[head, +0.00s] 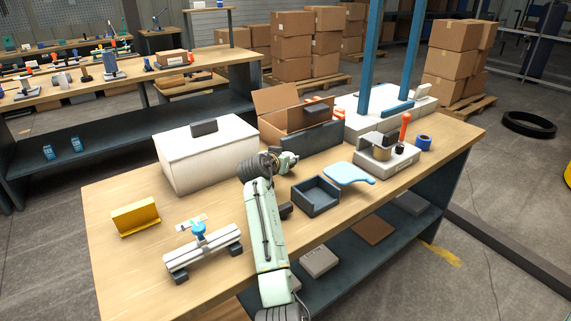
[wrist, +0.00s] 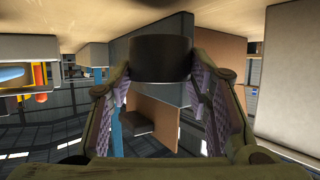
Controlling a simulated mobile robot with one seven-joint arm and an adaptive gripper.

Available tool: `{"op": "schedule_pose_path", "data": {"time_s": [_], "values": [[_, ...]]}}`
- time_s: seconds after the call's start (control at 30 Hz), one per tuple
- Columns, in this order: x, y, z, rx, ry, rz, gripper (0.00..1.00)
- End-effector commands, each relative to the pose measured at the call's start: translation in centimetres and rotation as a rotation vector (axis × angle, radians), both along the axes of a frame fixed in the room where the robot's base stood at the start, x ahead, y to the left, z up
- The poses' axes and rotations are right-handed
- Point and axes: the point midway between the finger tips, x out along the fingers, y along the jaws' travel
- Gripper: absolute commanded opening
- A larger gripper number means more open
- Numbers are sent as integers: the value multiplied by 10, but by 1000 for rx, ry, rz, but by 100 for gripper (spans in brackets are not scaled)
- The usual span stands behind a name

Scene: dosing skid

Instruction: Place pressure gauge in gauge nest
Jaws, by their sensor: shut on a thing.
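In the wrist view, my gripper (wrist: 160,85) is shut on a dark, short cylindrical thing, which I take to be the pressure gauge (wrist: 160,58). Its face does not show. In the head view, my gripper (head: 288,160) is above the workbench, in front of the open cardboard box, and the held gauge cannot be made out there. A dark, open-topped square holder with low walls, likely the gauge nest (head: 316,204), sits on the bench to the right of and nearer than my gripper. It looks empty, and the gauge is apart from it.
A white lidded box (head: 205,160) stands left of my gripper. The open cardboard box (head: 290,115) is behind it. A light blue paddle (head: 348,174) lies beside the holder. A grey block with an orange-handled tool (head: 404,130) is right. A clamp fixture (head: 203,250) and yellow bracket (head: 136,217) are front left.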

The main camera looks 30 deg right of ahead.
Motion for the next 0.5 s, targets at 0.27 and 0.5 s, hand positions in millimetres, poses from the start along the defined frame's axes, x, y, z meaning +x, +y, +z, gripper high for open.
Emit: {"op": "schedule_pose_path", "data": {"time_s": [0.27, 0.5], "values": [[0, 0, -31, -1, 0, 0, 13], [0, 0, -33, -1, -1, 0, 13]]}}
